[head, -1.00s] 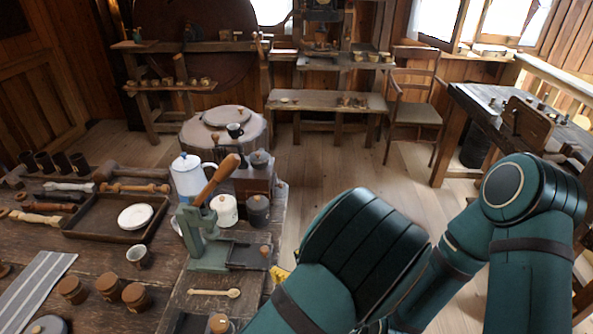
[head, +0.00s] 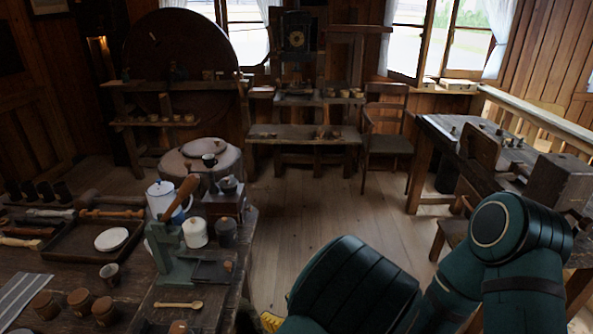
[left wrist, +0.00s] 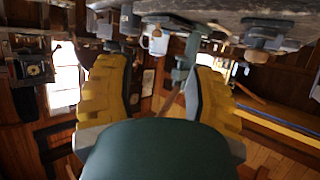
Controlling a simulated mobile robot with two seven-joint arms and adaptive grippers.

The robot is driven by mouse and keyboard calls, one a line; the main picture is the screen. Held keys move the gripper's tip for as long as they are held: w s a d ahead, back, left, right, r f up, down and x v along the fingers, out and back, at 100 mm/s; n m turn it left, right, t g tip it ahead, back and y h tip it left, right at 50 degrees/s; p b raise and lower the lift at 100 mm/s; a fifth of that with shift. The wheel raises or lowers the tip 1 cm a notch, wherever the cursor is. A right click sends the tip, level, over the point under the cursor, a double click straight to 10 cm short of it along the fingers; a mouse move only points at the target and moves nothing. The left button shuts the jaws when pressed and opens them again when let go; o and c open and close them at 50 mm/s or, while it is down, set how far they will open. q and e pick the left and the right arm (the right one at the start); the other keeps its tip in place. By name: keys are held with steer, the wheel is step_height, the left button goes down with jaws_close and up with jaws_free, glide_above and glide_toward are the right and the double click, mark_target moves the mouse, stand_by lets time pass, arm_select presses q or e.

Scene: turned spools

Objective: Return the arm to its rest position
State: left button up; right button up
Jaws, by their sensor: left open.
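My teal arm fills the lower right of the head view, bent, with its links to the right of the wooden workbench. A yellow part of my left gripper (head: 270,321) shows at the bottom edge of the head view, just right of the bench; the rest is hidden behind the arm. In the left wrist view, my left gripper (left wrist: 160,78) has its two yellow fingers wide apart with nothing held between them. That view is upside down, with the bench edge along its top. My right gripper is not in view.
The bench holds a white pot (head: 163,199), a green press (head: 174,257), a dark tray (head: 76,247) with a white plate (head: 111,239), and several wooden cups. A chair (head: 386,143) and side table (head: 468,136) stand farther back. The floor between (head: 315,205) is clear.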

arm_select(q)
steer(key=s+a+f+m+g+h, duration=0.2)
steer(key=s+a+f+h, duration=0.15)
steer(key=f, duration=0.25)
steer(key=s+a+f+m+g+h, duration=0.2)
steer(key=f+h, duration=0.2)
steer(key=f, duration=0.2)
steer(key=s+m+g+h, duration=0.3)
steer(key=s+g+h, duration=0.1)
steer(key=s, duration=0.7)
steer(key=shift+s+h, duration=0.2)
steer(key=shift+h, duration=0.65)
steer(key=shift+f, duration=0.1)
